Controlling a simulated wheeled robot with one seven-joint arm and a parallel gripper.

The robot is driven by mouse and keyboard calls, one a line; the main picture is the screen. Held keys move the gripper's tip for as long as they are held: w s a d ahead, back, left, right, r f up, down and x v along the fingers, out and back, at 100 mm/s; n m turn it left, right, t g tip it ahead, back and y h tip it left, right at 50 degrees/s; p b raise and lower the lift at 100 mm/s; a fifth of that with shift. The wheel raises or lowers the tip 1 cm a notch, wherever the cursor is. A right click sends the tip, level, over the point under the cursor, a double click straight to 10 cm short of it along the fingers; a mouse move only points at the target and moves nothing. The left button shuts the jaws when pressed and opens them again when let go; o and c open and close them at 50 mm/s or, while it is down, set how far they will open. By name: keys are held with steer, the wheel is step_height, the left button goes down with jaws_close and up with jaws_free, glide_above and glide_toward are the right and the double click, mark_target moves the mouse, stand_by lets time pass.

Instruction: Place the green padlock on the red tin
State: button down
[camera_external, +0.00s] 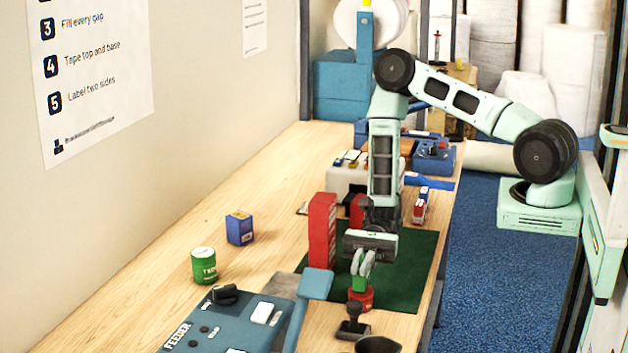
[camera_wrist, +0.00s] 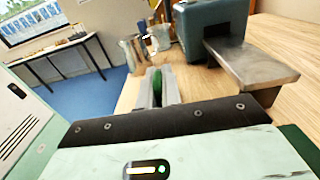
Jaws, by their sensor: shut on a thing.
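The green padlock (camera_external: 359,284) is between the fingers of my gripper (camera_external: 362,262) in the external view, low over the green mat. My gripper is shut on it. In the wrist view a green strip of the padlock (camera_wrist: 157,88) shows between the two grey fingers (camera_wrist: 158,86). The red tin (camera_external: 361,299) stands near the front of the mat, directly below the padlock in the external view. The padlock's lower end meets or overlaps the tin's top there; I cannot tell whether they touch. The tin cannot be made out in the wrist view.
A tall red box (camera_external: 322,230) stands left of my gripper on the green mat (camera_external: 405,285). A black stamp (camera_external: 353,322) and dark bowl (camera_external: 378,345) are in front. The blue feeder (camera_external: 235,325), green tin (camera_external: 204,266) and blue box (camera_external: 240,229) are left. Bare wood lies between.

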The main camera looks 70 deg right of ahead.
steer(key=shift+f, duration=0.3)
steer(key=c, duration=1.6)
jaws_free()
steer(key=shift+r, duration=0.1)
